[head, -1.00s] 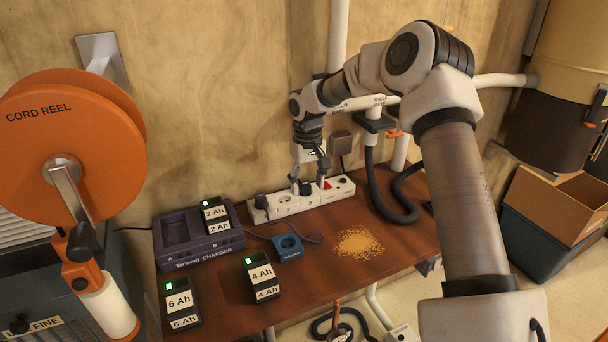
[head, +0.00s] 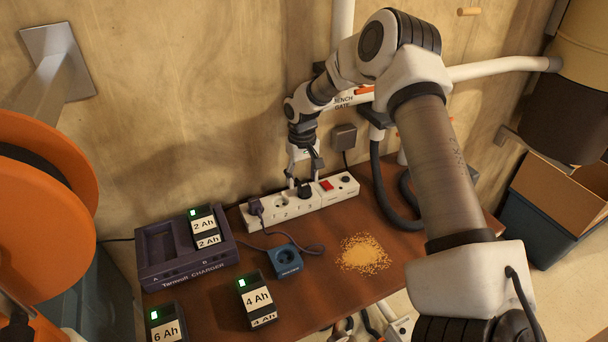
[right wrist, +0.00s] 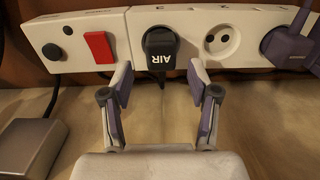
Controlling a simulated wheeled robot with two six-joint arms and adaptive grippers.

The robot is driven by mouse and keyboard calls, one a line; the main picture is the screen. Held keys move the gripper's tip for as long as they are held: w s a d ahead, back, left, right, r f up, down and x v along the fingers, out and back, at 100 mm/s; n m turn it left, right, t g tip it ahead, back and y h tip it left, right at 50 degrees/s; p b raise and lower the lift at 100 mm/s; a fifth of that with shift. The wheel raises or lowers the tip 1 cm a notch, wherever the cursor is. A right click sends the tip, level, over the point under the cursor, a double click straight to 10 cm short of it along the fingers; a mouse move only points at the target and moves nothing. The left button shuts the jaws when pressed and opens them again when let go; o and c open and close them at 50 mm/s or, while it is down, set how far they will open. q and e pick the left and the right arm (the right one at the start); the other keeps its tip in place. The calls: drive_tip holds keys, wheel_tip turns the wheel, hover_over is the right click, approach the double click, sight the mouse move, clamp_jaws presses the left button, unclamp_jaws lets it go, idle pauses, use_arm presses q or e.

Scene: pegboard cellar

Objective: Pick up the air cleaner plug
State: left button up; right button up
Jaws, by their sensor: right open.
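The air cleaner plug is a black plug marked AIR (right wrist: 160,52), seated in a socket of the white power strip (right wrist: 77,40). In the head view the plug (head: 305,191) sits near the middle of the strip (head: 284,212), left of the red switch. My right gripper (head: 305,174) is above and just behind it. In the right wrist view my right gripper (right wrist: 160,84) is open and empty, its two fingers apart on either side of the plug's line, with the plug just beyond the tips. The fingers appear not to touch it. My left gripper is not in view.
A purple plug (right wrist: 287,47) sits in the strip's end socket. The charger (head: 187,250), a 4 Ah battery (head: 256,298), a blue socket block (head: 287,260) and sawdust (head: 364,253) lie in front. A grey wall box (head: 345,137) and black hose (head: 379,185) are to the right.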

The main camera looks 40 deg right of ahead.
drive_tip(key=shift+w+f, duration=0.1)
drive_tip(key=shift+f, duration=0.1)
drive_tip(key=shift+s+a+r, duration=0.1)
drive_tip(key=shift+s+r, duration=0.15)
drive_tip(key=shift+c, duration=1)
clamp_jaws()
drive_tip(key=shift+r, duration=0.15)
drive_tip(key=shift+w+r+b, duration=0.15)
drive_tip(key=shift+r+b, duration=0.05)
drive_tip(key=shift+b, duration=0.15)
wheel_tip(320, 180, up, 2)
drive_tip(key=shift+r+b, duration=0.2)
drive_tip(key=shift+b, duration=0.25)
drive_tip(key=s+a+r+b, duration=0.1)
drive_tip(key=s+a+b, duration=0.3)
drive_tip(key=s+a, duration=0.5)
drive_tip(key=s, duration=0.4)
drive_tip(key=shift+a+r, duration=0.2)
drive_tip(key=shift+r, duration=0.2)
